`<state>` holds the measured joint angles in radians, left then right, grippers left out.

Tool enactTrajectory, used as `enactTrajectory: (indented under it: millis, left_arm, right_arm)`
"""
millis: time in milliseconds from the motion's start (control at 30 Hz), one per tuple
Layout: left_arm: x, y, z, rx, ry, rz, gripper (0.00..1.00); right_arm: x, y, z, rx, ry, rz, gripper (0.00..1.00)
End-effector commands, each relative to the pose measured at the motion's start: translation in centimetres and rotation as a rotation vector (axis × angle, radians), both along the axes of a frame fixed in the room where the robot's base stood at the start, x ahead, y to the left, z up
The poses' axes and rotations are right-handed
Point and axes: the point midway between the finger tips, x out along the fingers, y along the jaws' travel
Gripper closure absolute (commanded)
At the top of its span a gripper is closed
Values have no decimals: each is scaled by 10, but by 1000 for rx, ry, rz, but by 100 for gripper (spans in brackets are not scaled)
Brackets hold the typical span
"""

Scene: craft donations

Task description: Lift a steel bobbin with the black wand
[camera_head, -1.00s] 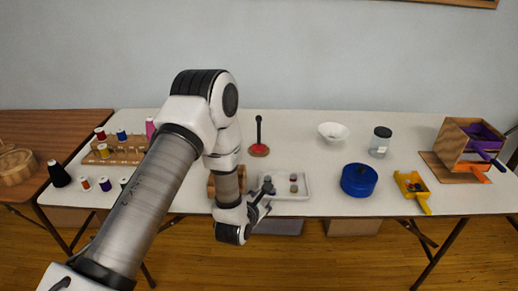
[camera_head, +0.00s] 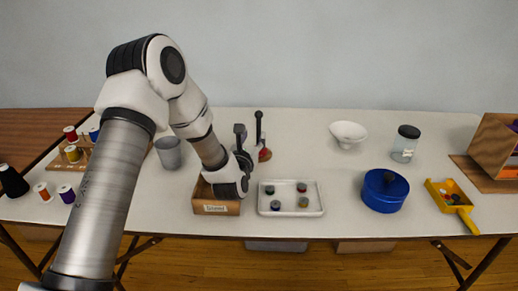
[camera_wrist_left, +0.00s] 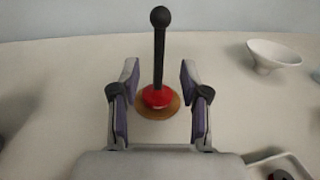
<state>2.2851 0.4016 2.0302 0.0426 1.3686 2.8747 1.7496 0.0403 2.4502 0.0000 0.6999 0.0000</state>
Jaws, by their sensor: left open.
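The black wand (camera_head: 259,127) stands upright, with a ball top and a red foot on a round wooden base. In the left wrist view the wand (camera_wrist_left: 160,50) rises between and beyond the fingertips, apart from both. My left gripper (camera_head: 246,148) is open and empty, just left of the wand; its two fingers also show in the left wrist view (camera_wrist_left: 159,82). Several small bobbins sit in the white tray (camera_head: 291,213); I cannot tell which are steel. A wooden box (camera_head: 215,208) with a front label stands left of the tray, partly hidden by my wrist.
A grey cup (camera_head: 168,153) and thread spools (camera_head: 73,155) are at the left.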

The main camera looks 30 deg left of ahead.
Motion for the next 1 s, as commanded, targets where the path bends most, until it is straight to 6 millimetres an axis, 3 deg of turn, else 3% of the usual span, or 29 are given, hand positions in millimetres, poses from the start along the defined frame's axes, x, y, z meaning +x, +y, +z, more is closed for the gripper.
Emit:
enactTrajectory:
  millis: [33,167,600,833,867,967,1000]
  left_arm:
    - [0,0,-9,0,0,0,55]
    - [6,2,-8,1,-1,0,55]
    - [69,25,-6,2,0,1,55]
    - [74,27,-6,1,1,0,55]
    - [73,27,-6,1,1,0,58]
    - [73,27,-6,1,1,0,94]
    - [73,27,-6,1,1,0,100]
  right_arm:
    - [0,0,-9,0,0,0,60]
    - [0,0,-8,0,-1,0,60]
    - [0,0,-2,0,-1,0,60]
    - [0,0,-2,0,-1,0,60]
    - [0,0,-3,0,-1,0,60]
    - [0,0,-3,0,-1,0,60]
    - [0,0,-3,0,-1,0,60]
